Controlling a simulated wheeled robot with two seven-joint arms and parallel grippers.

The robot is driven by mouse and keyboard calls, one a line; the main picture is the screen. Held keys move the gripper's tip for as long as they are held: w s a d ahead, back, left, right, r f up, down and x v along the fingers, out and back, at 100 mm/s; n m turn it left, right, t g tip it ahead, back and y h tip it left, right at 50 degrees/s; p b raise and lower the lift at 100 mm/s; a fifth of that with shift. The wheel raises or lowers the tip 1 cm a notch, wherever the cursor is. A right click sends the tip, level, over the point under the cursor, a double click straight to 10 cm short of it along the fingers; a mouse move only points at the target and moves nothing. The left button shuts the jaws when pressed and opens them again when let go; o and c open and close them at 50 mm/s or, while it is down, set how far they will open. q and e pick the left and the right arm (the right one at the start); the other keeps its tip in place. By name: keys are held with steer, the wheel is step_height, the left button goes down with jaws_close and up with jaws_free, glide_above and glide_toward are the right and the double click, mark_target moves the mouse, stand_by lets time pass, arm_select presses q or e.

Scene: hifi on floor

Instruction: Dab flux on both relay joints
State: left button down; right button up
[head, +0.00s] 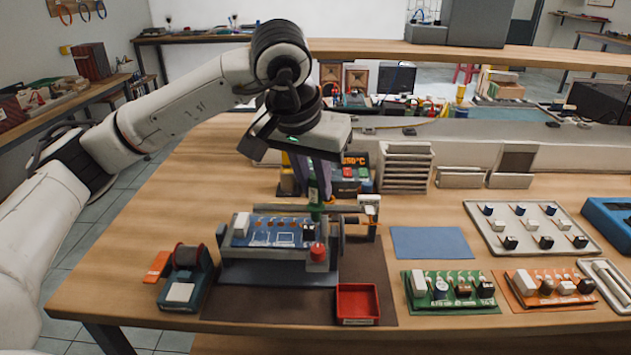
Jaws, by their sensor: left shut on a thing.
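My left gripper (313,182) comes down over the board holder from above and is shut on a green pen-like tool, which I take to be the flux pen (315,205). The pen is upright, with its lower end near the right end of the blue circuit board (268,239); I cannot tell whether it touches. The board sits in a grey holder (250,270) with a red knob (318,252) at its front right. It carries a white block (240,225), a black part (308,233) and a row of small copper-coloured spots. The relay joints are too small to pick out.
A solder spool stand (186,280) is left of the holder. A red tray (357,303) lies at the front right. Green (450,289) and orange (545,289) boards and a parts tray (530,245) lie farther right. A blue mat (430,242) is bare.

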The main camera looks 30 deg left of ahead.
arm_select(q)
steer(key=shift+f+b, duration=0.35)
steer(key=shift+f, duration=0.15)
stand_by(1.3)
step_height(320, 180, up, 5)
steer(key=p, duration=0.3)
steer(key=shift+f+p, duration=0.1)
steer(key=shift+p, duration=0.25)
steer(key=shift+f, duration=0.1)
